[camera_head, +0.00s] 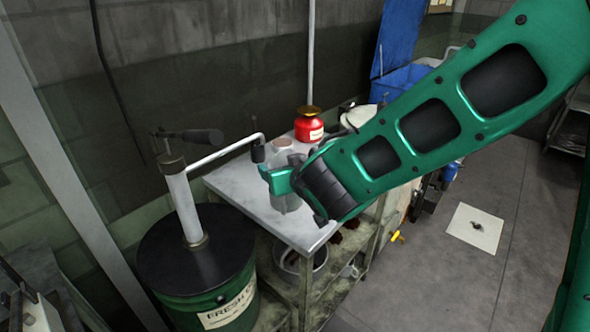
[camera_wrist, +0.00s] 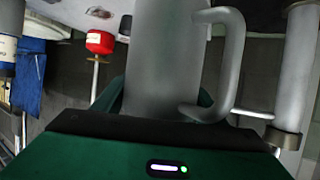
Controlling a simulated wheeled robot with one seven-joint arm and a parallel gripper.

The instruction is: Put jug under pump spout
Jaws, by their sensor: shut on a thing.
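A grey jug (camera_wrist: 162,60) with a side handle (camera_wrist: 236,55) fills the middle of the wrist view. My gripper (camera_head: 278,180) is shut around the jug's body; part of the jug (camera_head: 284,203) shows below the fingers in the head view. It looks upright over the bench; I cannot tell whether its base touches the top. The pump (camera_head: 184,205) has a white column, a dark handle and a bent pipe ending in a dark spout (camera_head: 257,151). The spout is just left of and above my gripper. The pump column (camera_wrist: 298,70) is also at the right of the wrist view.
The pump stands on a dark green drum (camera_head: 205,280) with a label. The metal bench (camera_head: 235,185) has a red can (camera_head: 309,126) at its back. A blue bin (camera_head: 400,82) stands behind my arm. Open floor lies to the right, with a white sheet (camera_head: 475,228).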

